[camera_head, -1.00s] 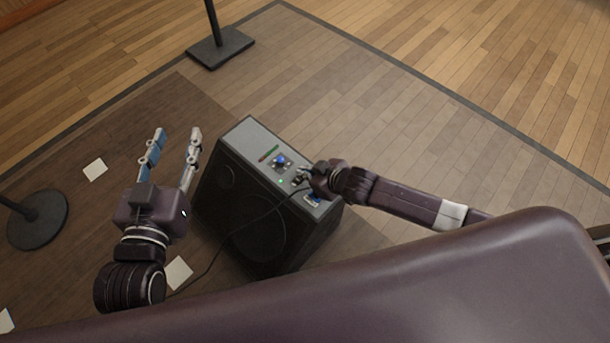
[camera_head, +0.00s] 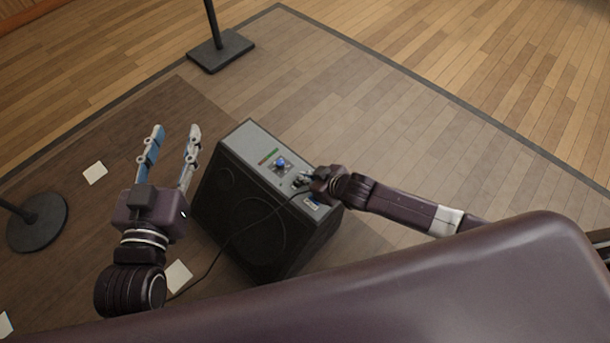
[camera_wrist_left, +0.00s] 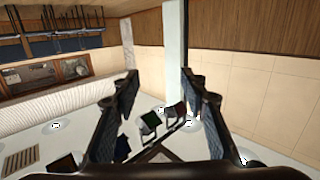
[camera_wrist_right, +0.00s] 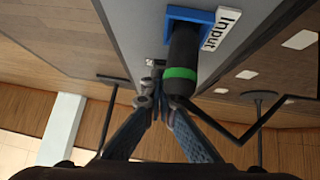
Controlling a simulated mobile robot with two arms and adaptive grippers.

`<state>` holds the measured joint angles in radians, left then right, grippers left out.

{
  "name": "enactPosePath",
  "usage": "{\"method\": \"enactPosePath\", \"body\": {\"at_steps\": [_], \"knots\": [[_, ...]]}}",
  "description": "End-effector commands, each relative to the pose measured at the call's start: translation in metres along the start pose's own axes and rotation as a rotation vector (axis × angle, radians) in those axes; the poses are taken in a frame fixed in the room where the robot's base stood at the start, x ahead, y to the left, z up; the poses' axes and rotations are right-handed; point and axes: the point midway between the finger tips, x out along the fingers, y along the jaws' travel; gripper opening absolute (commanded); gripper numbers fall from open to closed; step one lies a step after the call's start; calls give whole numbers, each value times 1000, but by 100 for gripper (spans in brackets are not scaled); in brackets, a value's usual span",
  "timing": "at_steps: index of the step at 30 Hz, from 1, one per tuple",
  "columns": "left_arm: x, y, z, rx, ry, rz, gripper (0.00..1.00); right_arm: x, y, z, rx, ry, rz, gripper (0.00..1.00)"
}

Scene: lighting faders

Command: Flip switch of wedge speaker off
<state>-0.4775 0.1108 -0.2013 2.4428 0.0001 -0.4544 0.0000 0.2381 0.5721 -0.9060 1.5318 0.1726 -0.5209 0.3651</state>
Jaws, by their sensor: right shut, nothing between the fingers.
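The wedge speaker (camera_head: 240,205) is a black box with a grey control panel (camera_head: 252,137) on top, in the middle of the head view. My right gripper (camera_head: 302,181) is at the panel, between the blue knob (camera_head: 281,163) and the input socket. In the right wrist view my right gripper (camera_wrist_right: 158,92) has its fingers together, empty, with tips close to the panel. A small metallic part shows by the tips; I cannot tell whether it is the switch or its position. My left gripper (camera_head: 175,135) is open and empty, left of the speaker.
A black plug with a green ring (camera_wrist_right: 180,74) sits in the blue input socket (camera_wrist_right: 190,15), right beside my right fingers. Its cable (camera_head: 235,235) runs over the speaker's front. Stand bases are at the back (camera_head: 221,50) and left (camera_head: 38,222). Paper sheets (camera_head: 95,172) lie on the floor.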

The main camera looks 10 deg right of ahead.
Motion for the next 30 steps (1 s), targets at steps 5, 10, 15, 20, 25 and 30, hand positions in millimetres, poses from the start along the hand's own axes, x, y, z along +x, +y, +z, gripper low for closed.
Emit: {"method": "enactPosePath", "body": {"at_steps": [5,10,15,20,25,30], "knots": [[0,0,-2,0,10,1,40,0,0,3,-1,-7,1,0],[0,0,2,0,-9,0,40,0,-1,4,-1,-8,1,0],[-1,-1,10,1,-46,-3,40,-1,-4,4,-1,-9,0,0],[-2,-2,16,1,-77,-5,40,-1,-7,4,0,-10,-1,0],[-4,-4,25,2,-117,-8,40,-1,-10,4,1,-10,-3,0],[-6,-5,33,2,-155,-11,40,-2,-13,3,1,-10,-3,0]]}}
